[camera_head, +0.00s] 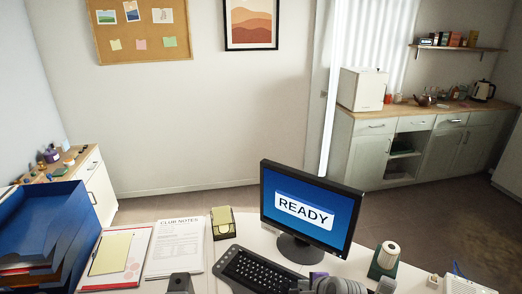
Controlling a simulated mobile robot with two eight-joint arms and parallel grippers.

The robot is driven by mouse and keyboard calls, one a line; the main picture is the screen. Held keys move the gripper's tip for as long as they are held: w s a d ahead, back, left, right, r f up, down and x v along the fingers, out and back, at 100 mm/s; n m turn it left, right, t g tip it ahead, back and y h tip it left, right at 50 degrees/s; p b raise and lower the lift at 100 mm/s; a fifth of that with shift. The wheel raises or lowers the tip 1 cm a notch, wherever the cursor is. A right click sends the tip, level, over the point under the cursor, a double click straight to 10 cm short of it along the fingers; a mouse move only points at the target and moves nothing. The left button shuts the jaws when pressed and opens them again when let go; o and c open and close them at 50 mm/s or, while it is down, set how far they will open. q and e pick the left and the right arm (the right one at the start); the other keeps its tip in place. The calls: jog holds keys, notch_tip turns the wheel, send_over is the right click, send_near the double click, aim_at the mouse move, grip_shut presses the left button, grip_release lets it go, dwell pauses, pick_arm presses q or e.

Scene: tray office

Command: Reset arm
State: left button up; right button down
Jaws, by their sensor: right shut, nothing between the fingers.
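My right gripper (336,286) is at the bottom edge of the head view, in front of the monitor and right of the keyboard. Only a grey upper part of it shows and the rest is cut off by the frame. It is shut and empty. My left gripper cannot be made out in this view. A small dark grey piece (180,284) pokes up at the bottom edge below the printed notes; I cannot tell what it is.
The white desk holds a blue tray stack (62,215), a clipboard (135,255), notes (176,245), a yellow note holder (222,222), a keyboard (258,270), a monitor reading READY (308,209) and a green holder with a white roll (385,258). Cabinets (440,150) stand behind at right.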

jog(key=s+d+r+n+g+h+p, duration=0.1)
jog(key=s+d+r+n, duration=0.1)
jog(key=s+n, duration=0.6)
jog(key=s+d+r+n+g+h+p, duration=0.1)
jog(key=s+d+r+n+h, duration=0.1)
jog(key=s+n, duration=0.7)
jog(key=shift+s+d+r+n+p, duration=0.3)
jog(key=shift+s+d, duration=0.2)
jog(key=shift+s, duration=2.95)
